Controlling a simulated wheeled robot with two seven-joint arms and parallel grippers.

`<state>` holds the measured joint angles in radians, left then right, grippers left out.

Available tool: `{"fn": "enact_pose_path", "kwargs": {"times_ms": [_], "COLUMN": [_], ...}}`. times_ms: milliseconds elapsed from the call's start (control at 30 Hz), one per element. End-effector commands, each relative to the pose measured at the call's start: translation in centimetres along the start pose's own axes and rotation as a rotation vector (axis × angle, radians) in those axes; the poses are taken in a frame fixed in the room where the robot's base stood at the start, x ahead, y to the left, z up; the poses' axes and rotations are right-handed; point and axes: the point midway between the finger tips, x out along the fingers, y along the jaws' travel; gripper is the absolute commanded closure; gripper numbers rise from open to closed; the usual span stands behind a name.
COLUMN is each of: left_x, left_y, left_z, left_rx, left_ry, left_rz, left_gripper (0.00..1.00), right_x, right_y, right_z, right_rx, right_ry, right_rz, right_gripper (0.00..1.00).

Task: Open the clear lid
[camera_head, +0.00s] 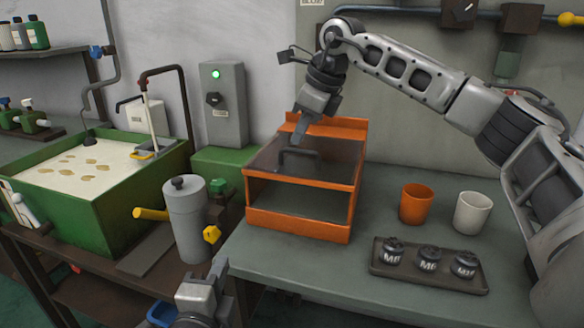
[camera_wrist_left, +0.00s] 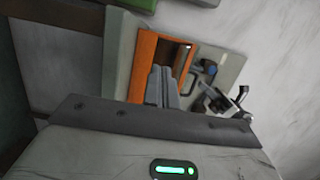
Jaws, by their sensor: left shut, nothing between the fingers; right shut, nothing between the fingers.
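The clear lid (camera_head: 270,158) lies flat over the top of an orange-framed box (camera_head: 298,226) on the grey bench. A dark handle (camera_head: 300,154) stands on the lid. My right gripper (camera_head: 298,138) is shut and empty, pointing down just above or beside the handle; I cannot tell whether it touches. My left gripper (camera_head: 221,267) is shut and empty at the bottom of the head view, in front of the bench and away from the box. In the left wrist view its closed fingers (camera_wrist_left: 161,86) show in front of the orange frame (camera_wrist_left: 147,50).
An orange cup (camera_head: 416,204), a white cup (camera_head: 472,212) and a dark tray (camera_head: 415,280) with black weights stand right of the box. A grey canister (camera_head: 187,220) and a green tank (camera_head: 80,215) stand left. The bench front is clear.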

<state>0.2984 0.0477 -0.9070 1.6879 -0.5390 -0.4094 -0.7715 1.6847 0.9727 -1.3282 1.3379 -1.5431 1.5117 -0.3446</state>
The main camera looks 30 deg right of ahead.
Motion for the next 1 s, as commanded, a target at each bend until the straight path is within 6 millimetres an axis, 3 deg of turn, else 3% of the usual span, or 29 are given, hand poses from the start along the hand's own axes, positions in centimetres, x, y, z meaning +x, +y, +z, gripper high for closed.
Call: {"fn": "enact_pose_path", "kwargs": {"times_ms": [33, 200, 300, 433, 567, 733, 1000], "left_x": [1.5, 4.7, 5.8, 6.7, 7.1, 8.3, 12.4], "left_y": [-1.7, -5.7, -7.3, -8.7, -9.3, -9.8, -10.8], "left_z": [-1.4, -5.4, -7.0, -8.1, -8.6, -9.0, -10.0], "left_rx": [0.181, 0.805, 1.113, 1.400, 1.546, 1.584, 1.580], "left_ry": [0.027, 0.060, 0.049, 0.020, -0.001, -0.009, -0.007], "left_rz": [-0.034, -0.156, -0.230, -0.302, -0.340, -0.350, -0.348], "left_gripper": [1.00, 1.00, 1.00, 1.00, 1.00, 1.00, 1.00], "right_x": [0.0, 0.0, 0.0, 0.0, 0.0, 0.0, 0.0], "right_y": [0.0, 0.0, 0.0, 0.0, 0.0, 0.0, 0.0], "right_z": [0.0, 0.0, 0.0, 0.0, 0.0, 0.0, 0.0], "right_rx": [0.000, 0.000, 0.000, 0.000, 0.000, 0.000, 0.000], "right_ry": [0.000, 0.000, 0.000, 0.000, 0.000, 0.000, 0.000], "right_rz": [0.000, 0.000, 0.000, 0.000, 0.000, 0.000, 0.000], "right_gripper": [1.00, 1.00, 1.00, 1.00, 1.00, 1.00, 1.00]}}
